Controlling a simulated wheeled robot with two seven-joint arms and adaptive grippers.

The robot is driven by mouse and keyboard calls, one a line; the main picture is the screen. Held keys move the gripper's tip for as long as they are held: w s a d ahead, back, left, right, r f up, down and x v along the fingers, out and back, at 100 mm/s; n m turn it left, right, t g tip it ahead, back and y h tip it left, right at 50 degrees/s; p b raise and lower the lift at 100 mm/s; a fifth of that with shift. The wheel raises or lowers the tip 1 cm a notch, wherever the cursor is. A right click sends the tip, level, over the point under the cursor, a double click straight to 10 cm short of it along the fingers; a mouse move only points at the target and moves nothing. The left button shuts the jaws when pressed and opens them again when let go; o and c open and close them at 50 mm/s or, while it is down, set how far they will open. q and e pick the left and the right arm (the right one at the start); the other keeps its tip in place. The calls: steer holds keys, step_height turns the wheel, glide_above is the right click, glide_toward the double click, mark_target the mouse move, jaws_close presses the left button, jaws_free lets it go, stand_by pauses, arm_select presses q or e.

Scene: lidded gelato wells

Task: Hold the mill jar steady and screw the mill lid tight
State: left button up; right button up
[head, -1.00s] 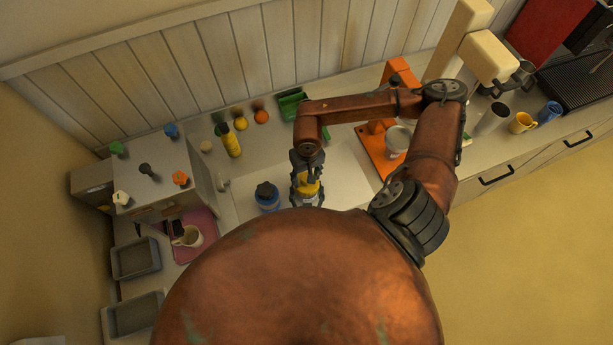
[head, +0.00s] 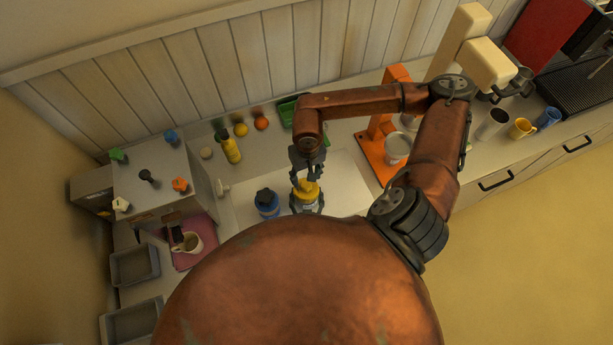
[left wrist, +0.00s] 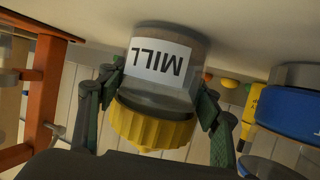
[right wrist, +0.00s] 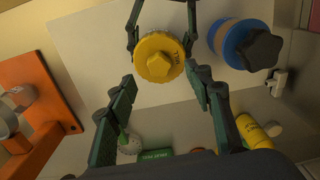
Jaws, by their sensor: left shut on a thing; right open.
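The mill jar (left wrist: 165,65) is a clear grey jar with a white MILL label, standing on the pale mat. The ribbed yellow mill lid (left wrist: 150,127) sits on its mouth; I cannot tell how tight it is. My left gripper (left wrist: 155,98) is shut on the jar, one finger on each side just below the lid. In the head view the left arm is hidden. My right gripper (right wrist: 161,84) is open and empty just clear of the lid (right wrist: 158,57). In the head view the right gripper (head: 305,180) is over the lid (head: 307,192).
A blue jar with a dark knobbed lid (head: 267,203) stands close to the left of the mill jar. An orange machine (head: 375,150) stands to the right. A yellow bottle (head: 231,150) and a green box (head: 290,110) are behind. The mat (head: 345,185) is clear on the right.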

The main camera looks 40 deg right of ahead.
step_height(320, 180, up, 8)
steer(key=shift+f, duration=0.15)
stand_by(0.3)
arm_select(q)
steer(key=o, duration=1.4)
steer(key=v, duration=1.2)
